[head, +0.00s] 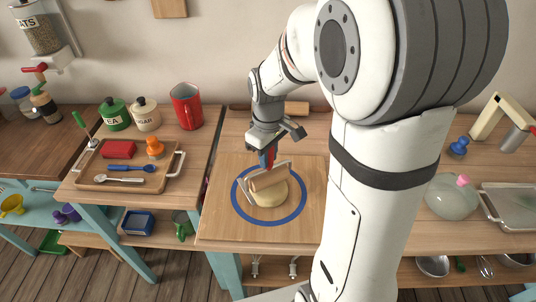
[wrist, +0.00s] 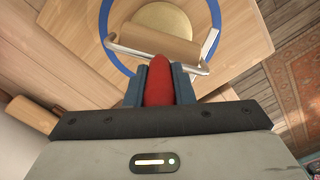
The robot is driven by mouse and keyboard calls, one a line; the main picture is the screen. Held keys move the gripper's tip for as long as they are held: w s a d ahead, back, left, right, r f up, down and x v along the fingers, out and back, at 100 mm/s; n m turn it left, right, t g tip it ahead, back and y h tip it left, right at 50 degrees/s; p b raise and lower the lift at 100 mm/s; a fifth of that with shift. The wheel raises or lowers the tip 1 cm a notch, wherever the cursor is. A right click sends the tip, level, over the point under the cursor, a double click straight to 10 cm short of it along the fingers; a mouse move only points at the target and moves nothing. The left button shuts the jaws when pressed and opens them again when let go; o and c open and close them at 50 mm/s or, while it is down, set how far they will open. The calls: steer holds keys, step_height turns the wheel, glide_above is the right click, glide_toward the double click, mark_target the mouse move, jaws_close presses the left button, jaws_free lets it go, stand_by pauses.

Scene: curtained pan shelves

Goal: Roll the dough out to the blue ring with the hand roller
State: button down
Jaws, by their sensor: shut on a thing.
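The dough (head: 268,196) is a pale round disc on a wooden board (head: 225,225), inside the blue ring (head: 240,207). A wide band of board shows between the dough and the ring in the head view. The hand roller (head: 268,179) has a wooden cylinder, a metal frame and a red handle. Its cylinder lies across part of the dough; I cannot tell for sure whether it touches. My gripper (wrist: 160,85) is shut on the red handle (wrist: 159,80), above the ring's edge. In the wrist view the roller's cylinder (wrist: 158,43) hides part of the dough (wrist: 163,17).
A rolling pin (head: 296,108) lies behind the board. A tray (head: 100,182) with utensils is at left, near a red jug (head: 186,106) and canisters (head: 115,114). At right are a grey-green rounded object (head: 452,196) with a pink top and a metal tray (head: 515,206).

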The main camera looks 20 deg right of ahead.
steer(key=shift+f+b, duration=0.4)
steer(key=shift+f, duration=0.15)
steer(key=s, duration=0.3)
steer(key=shift+d+r, duration=0.1)
steer(key=shift+d, duration=0.3)
steer(key=shift+s+f+b, duration=0.1)
steer(key=shift+f+b, duration=0.1)
steer(key=shift+b, duration=0.1)
steer(key=shift+r, duration=0.1)
stand_by(0.3)
steer(key=shift+w+a+r, duration=0.1)
steer(key=shift+w+a, duration=0.1)
steer(key=shift+w, duration=0.7)
steer(key=shift+w+a, duration=0.2)
steer(key=shift+w, duration=0.7)
